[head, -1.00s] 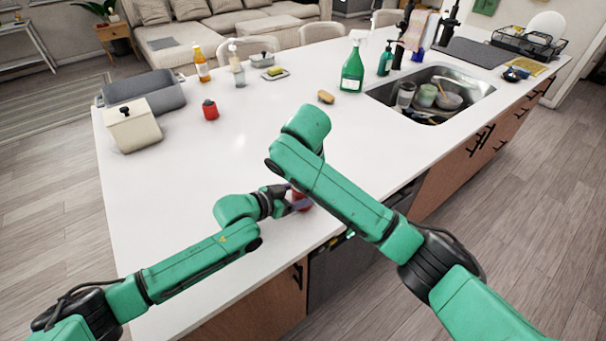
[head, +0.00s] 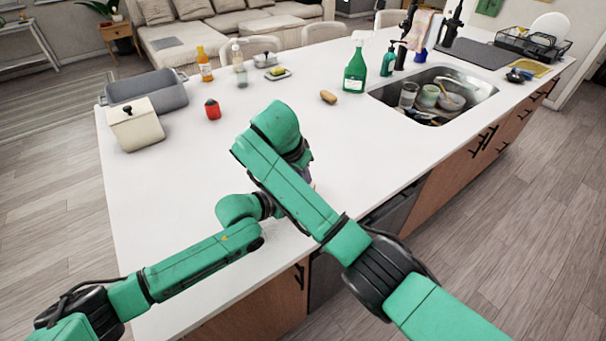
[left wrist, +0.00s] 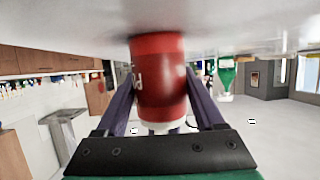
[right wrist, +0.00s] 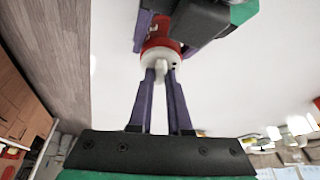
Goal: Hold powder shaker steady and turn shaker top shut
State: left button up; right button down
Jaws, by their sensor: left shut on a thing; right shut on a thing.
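The powder shaker is a red can with a white top. In the left wrist view its red body (left wrist: 158,62) stands between the two purple fingers of my left gripper (left wrist: 160,82), which is shut on it. In the right wrist view the white top (right wrist: 149,60) faces the camera, with a small pale tab standing up from it. My right gripper (right wrist: 161,76) is shut on that tab, its fingertips close together. In the head view my right arm hides most of the shaker and the left fingers, near the counter's front edge.
The counter's middle is clear.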

dwell(0.4)
jog(key=c, duration=0.8)
grip_release()
jog(key=shift+c, duration=0.2)
